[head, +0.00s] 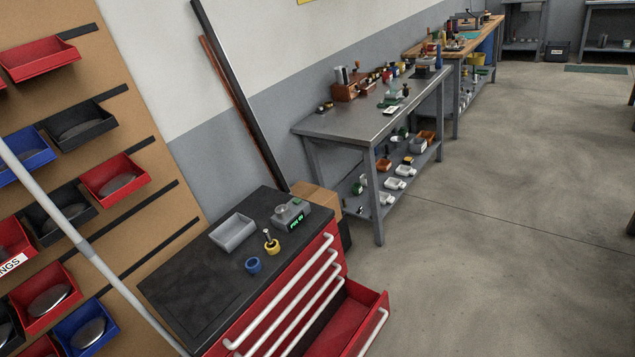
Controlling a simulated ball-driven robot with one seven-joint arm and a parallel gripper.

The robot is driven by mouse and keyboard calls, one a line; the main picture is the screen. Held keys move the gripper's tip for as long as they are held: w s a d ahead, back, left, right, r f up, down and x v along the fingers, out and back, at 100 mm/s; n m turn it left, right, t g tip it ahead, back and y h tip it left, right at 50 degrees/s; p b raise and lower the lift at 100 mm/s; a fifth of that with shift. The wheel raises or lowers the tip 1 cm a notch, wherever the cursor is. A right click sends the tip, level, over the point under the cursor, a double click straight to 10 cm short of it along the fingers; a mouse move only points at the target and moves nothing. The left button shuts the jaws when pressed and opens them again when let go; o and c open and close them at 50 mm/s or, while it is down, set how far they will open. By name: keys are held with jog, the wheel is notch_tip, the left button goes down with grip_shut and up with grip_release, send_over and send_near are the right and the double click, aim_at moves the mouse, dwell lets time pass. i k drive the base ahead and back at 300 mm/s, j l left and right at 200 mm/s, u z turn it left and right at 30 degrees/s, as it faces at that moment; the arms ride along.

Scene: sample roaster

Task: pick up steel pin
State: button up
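A small upright grey pin (267,234), which looks like the steel pin, stands at a yellow ring-shaped piece (272,247) on the dark top of a red tool cabinet (190,288). It is too small to tell whether the pin sits inside the ring or just behind it. A blue ring-shaped piece (253,265) lies in front of it, to the left. My gripper is not in view.
A grey tray (233,233) and a scale with a green display (292,214) share the cabinet top. The cabinet's lowest drawer (362,322) is pulled out. A bin wall (80,150) is at left, workbenches (375,125) behind. The floor (500,220) at right is clear.

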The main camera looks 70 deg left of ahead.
aim_at(267, 233)
jog(key=i+u, duration=0.25)
jog(key=i, duration=0.15)
jog(key=i+l+u, duration=0.15)
jog(key=i+u, duration=0.15)
jog(key=i+l+u, duration=0.25)
jog(key=i, duration=0.2)
jog(key=i+u, duration=0.2)
jog(key=u, duration=0.25)
jog(key=i+u, duration=0.2)
jog(key=u, duration=0.3)
jog(key=i+u, duration=0.2)
jog(key=u, duration=0.25)
jog(key=i+l+u, duration=0.15)
jog(key=u, duration=0.3)
jog(key=i+l+u, duration=0.15)
jog(key=u, duration=0.35)
jog(key=i+l+u, duration=0.1)
jog(key=l+u, duration=0.35)
jog(key=i+l+u, duration=0.1)
jog(key=u, duration=0.3)
jog(key=i+l+u, duration=0.15)
jog(key=u, duration=0.2)
jog(key=i+l+u, duration=0.15)
jog(key=u, duration=0.25)
